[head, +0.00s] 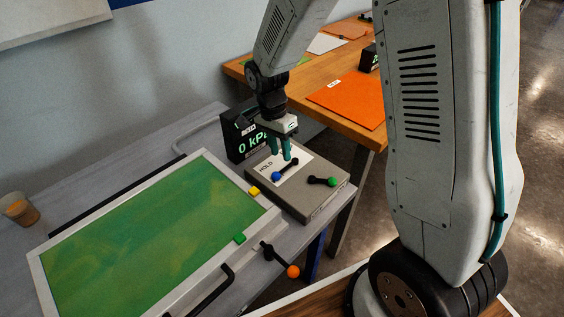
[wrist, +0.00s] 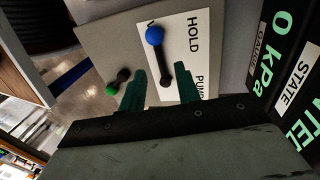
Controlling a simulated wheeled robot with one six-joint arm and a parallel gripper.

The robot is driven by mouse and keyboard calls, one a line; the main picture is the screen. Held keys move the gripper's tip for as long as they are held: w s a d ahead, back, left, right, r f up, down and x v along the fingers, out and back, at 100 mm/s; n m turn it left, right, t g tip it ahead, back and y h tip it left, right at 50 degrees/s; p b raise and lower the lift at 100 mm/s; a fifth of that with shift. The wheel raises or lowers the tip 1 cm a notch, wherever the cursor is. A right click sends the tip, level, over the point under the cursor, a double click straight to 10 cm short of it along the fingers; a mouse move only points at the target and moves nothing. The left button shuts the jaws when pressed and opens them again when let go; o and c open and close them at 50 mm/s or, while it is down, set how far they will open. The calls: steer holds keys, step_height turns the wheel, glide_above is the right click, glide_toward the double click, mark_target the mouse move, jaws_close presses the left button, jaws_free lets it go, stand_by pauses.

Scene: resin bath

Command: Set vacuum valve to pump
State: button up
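The valve lever is a black bar with a blue knob (wrist: 154,35), on a white card labelled HOLD and, partly hidden, PUM. In the wrist view the knob points up, toward a cut-off letter and away from PUM. In the head view the blue knob (head: 276,176) is at the near left of the grey valve box (head: 315,205). My gripper (head: 281,152) is above the box, pointing down. In the wrist view its teal fingers (wrist: 160,88) are apart, either side of the lever's pivot end. I cannot tell whether they touch it.
A second black lever with a green knob (head: 331,181) is on the same box, right of the card. A black display (head: 240,135) reading 0 kPa stands behind. A green framed panel (head: 140,240) lies left, with an orange-knobbed handle (head: 292,271) in front.

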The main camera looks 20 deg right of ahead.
mark_target(283, 169)
steer(key=shift+s+d+f, duration=0.1)
steer(key=shift+s+f, duration=0.1)
steer(key=shift+f, duration=0.95)
steer(key=shift+s+d+f, duration=0.1)
steer(key=shift+s+f, duration=0.1)
steer(key=shift+f, duration=0.95)
jaws_close()
